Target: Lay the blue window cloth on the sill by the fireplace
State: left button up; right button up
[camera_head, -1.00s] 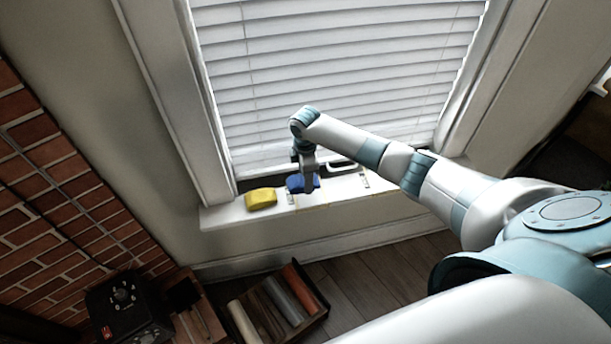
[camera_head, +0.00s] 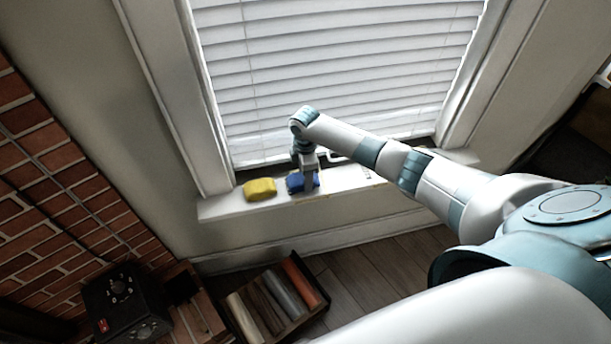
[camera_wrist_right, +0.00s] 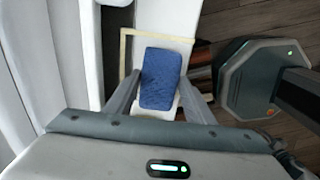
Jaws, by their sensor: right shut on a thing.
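The blue window cloth (camera_head: 297,183) is a small folded block at the white window sill (camera_head: 225,207), just right of a yellow folded cloth (camera_head: 260,189). My right gripper (camera_head: 309,184) reaches down from above and is shut on the blue cloth. In the right wrist view the blue cloth (camera_wrist_right: 161,78) sits between the two fingers of my right gripper (camera_wrist_right: 160,90), over a thin tan outline (camera_wrist_right: 126,52) on the sill. The cloth looks very close to the sill; I cannot tell whether it touches. My left gripper is not in view.
Closed white blinds (camera_head: 340,75) stand behind the sill. The brick fireplace (camera_head: 50,190) is at the left. A dark box with several rolls (camera_head: 275,300) and a black device (camera_head: 125,300) are below. The sill's left end is clear.

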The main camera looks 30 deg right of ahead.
jog(key=shift+f+b, duration=0.45)
jog(key=shift+f, duration=0.2)
dwell(0.6)
jog(key=o, duration=1.1)
jog(key=shift+r, duration=0.1)
notch_tip(320, 180, up, 17)
jog(key=b, duration=0.3)
jog(key=shift+r, duration=0.15)
